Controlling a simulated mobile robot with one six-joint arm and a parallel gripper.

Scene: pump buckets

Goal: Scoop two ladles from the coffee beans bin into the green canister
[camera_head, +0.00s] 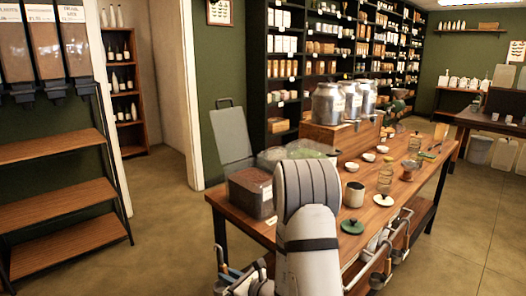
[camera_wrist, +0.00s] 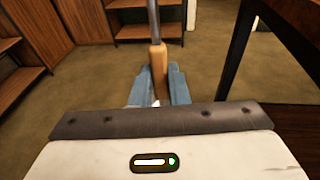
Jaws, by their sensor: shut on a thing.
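My gripper (camera_wrist: 159,78) has its blue fingers closed around the wooden handle of a ladle (camera_wrist: 157,56) in the wrist view. The ladle's metal shaft runs up out of that picture, so its bowl is hidden there. In the head view my gripper (camera_head: 236,277) is low beside the table's near left end, partly behind my arm. The bin of dark brown beans (camera_head: 248,191) stands on the table's left corner, left of my arm. An open pale canister (camera_head: 355,194) stands right of my arm, with a green lid (camera_head: 352,227) lying in front of it.
The wooden table (camera_head: 395,190) also bears small bowls, jars and large metal urns (camera_head: 328,103). Metal ladles or scoops (camera_head: 380,275) hang along its front side. A wooden shelf rack (camera_head: 60,205) stands at left, with open floor between.

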